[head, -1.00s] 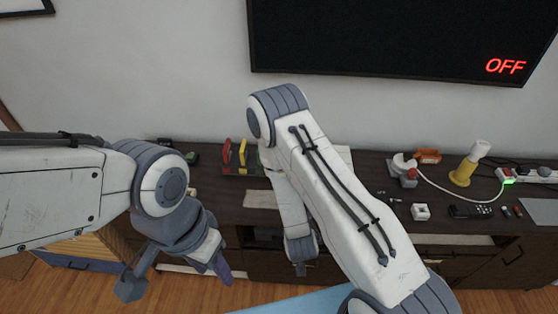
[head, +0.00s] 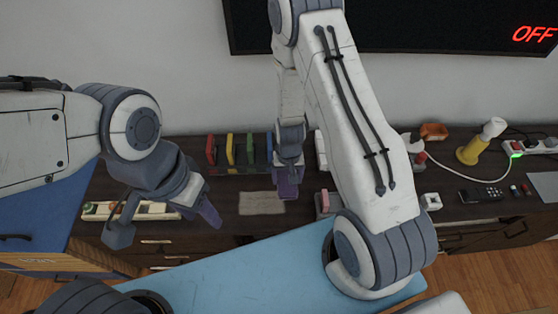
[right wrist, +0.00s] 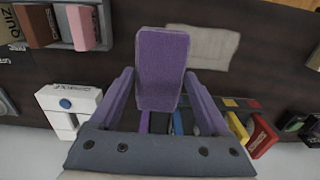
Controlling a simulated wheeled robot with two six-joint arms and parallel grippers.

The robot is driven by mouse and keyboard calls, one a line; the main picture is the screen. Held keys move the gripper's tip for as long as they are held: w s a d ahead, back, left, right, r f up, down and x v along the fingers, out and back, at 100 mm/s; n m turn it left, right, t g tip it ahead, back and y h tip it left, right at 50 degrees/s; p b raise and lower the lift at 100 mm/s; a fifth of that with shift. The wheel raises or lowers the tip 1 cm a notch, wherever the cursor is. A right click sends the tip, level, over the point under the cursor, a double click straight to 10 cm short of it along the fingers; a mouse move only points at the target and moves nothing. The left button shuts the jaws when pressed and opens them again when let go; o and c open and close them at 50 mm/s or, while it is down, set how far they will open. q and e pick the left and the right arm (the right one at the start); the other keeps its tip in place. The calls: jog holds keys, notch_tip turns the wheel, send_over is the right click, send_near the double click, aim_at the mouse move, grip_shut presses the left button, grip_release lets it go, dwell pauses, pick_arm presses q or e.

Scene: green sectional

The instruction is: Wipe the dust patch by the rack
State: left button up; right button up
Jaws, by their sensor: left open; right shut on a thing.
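The dust patch (head: 262,203) is a pale tan rectangle on the dark cabinet top, in front of the rack (head: 226,171) with upright red, yellow, green and blue pieces. The patch also shows in the right wrist view (right wrist: 205,46). My right gripper (head: 288,178) is shut on a purple block (right wrist: 162,68), seemingly a sponge. The block is at the patch's right end in the head view and overlaps its edge in the right wrist view; I cannot tell whether it touches the surface. My left gripper (head: 164,222) is open and empty, left of the patch.
A white item (head: 321,150) stands right of the rack, and a pink-fronted block (head: 324,201) stands right of the patch. A tray with small items (head: 100,211) lies at left. A yellow lamp (head: 474,148), power strip (head: 528,147) and remote (head: 480,195) are at right.

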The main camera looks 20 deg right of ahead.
jog(key=shift+w+f, duration=0.15)
jog(key=shift+w, duration=0.05)
jog(key=shift+f+b, duration=0.2)
jog(key=shift+b, duration=0.15)
notch_tip(320, 180, down, 4)
jog(key=b, duration=0.4)
jog(key=shift+w+a+f, duration=0.15)
jog(key=shift+f, duration=0.05)
jog(key=shift+r, duration=0.1)
